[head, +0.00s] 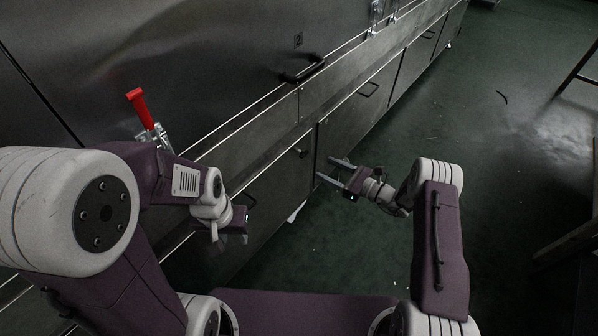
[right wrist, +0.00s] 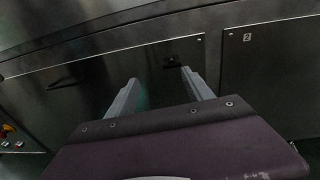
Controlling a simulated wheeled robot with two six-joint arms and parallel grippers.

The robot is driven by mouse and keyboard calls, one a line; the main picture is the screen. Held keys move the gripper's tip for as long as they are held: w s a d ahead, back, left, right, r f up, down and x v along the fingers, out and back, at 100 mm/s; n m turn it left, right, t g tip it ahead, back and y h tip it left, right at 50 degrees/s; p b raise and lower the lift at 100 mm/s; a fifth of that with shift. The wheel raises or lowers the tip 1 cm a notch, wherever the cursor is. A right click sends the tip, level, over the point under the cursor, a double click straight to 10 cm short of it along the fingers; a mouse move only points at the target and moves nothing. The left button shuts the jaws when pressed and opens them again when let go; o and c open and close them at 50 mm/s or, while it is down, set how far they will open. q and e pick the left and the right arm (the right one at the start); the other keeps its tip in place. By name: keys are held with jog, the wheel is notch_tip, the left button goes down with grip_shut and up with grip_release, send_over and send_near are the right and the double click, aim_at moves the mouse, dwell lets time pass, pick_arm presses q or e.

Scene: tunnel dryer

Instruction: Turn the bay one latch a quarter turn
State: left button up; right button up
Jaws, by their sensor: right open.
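A small dark latch (right wrist: 171,61) sits near the upper right corner of a steel panel in the right wrist view. A small dark knob (head: 303,153) on a lower panel shows in the head view; I cannot tell whether it is the same part. No bay one label is readable. My right gripper (head: 326,169) is open and empty beside the lower panels. In the right wrist view its two fingers (right wrist: 160,80) point at the panel, apart from the latch. My left gripper (head: 238,226) hangs near the cabinet front; its fingers are too dark to read.
A red-handled clamp (head: 141,110) stands on the cabinet at the left. A black bar handle (head: 303,70) sits on the upper door. A plate marked 2 (right wrist: 247,37) is on the neighbouring panel. The dark green floor (head: 470,100) is mostly clear to the right.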

aim_at(306, 155)
jog(key=shift+m+t, duration=0.6)
jog(key=shift+t, duration=0.1)
jog(key=w+a+b, duration=0.1)
jog(key=w+a, duration=0.1)
jog(key=w+a+f+b, duration=0.1)
jog(key=w+a, duration=0.1)
jog(key=w+a+b, duration=0.2)
jog(key=shift+w+a+f, duration=0.1)
jog(key=shift+w+f, duration=0.1)
jog(key=shift+f, duration=0.05)
jog(key=shift+w+a+r, duration=0.1)
jog(key=shift+w+a, duration=0.05)
grip_shut()
pick_arm(q)
notch_tip(306, 155, down, 5)
jog(key=shift+a, duration=0.15)
